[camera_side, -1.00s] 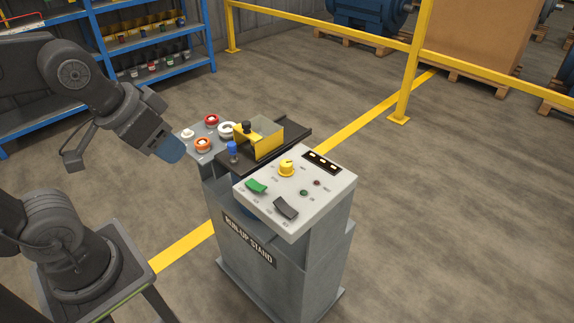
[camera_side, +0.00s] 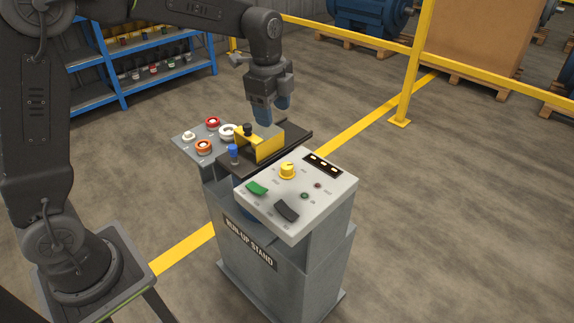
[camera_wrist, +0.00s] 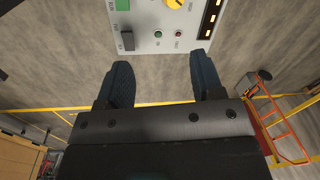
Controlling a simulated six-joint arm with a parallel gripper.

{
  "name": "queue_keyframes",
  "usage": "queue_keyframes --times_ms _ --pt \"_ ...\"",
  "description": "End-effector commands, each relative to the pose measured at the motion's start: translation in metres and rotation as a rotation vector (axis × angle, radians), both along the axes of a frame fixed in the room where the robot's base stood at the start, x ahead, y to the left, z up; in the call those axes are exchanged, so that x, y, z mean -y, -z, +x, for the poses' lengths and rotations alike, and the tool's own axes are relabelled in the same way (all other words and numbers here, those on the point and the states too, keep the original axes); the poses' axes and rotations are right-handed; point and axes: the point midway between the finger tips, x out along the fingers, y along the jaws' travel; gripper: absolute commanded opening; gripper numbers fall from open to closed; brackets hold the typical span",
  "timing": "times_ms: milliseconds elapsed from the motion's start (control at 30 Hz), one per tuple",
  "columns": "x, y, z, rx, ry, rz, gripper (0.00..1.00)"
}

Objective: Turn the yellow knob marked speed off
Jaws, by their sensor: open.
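The yellow knob (camera_side: 287,171) stands on the grey right-hand panel (camera_side: 325,190) of the run-up stand, with small printed marks around it that are too small to read. In the wrist view the knob (camera_wrist: 174,3) is cut off by the top edge. My gripper (camera_side: 274,114) points down, open and empty, above the back of the stand near the yellow guard. It is apart from the knob, behind and above it. In the wrist view its two blue fingertips (camera_wrist: 161,68) are spread, with bare floor between them.
Near the knob are a green rocker (camera_side: 257,188), a black rocker (camera_side: 287,210) and a dark display strip (camera_side: 322,163). A yellow guard (camera_side: 266,146), a blue-capped post (camera_side: 233,152) and a left panel with several buttons (camera_side: 204,147) stand close by. A yellow rail (camera_side: 410,75) runs behind.

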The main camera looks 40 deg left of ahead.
Motion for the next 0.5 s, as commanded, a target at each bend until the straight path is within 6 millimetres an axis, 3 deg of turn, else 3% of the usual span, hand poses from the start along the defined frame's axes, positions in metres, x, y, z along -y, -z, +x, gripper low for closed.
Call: queue_keyframes --times_ms 100,200,500 --pt "-0.002 0.029 0.027 -0.055 0.162 0.01 0.61" --pt "-0.003 0.044 0.04 -0.078 0.255 0.012 0.61" --pt "-0.004 0.07 0.047 -0.096 0.317 0.012 0.61"
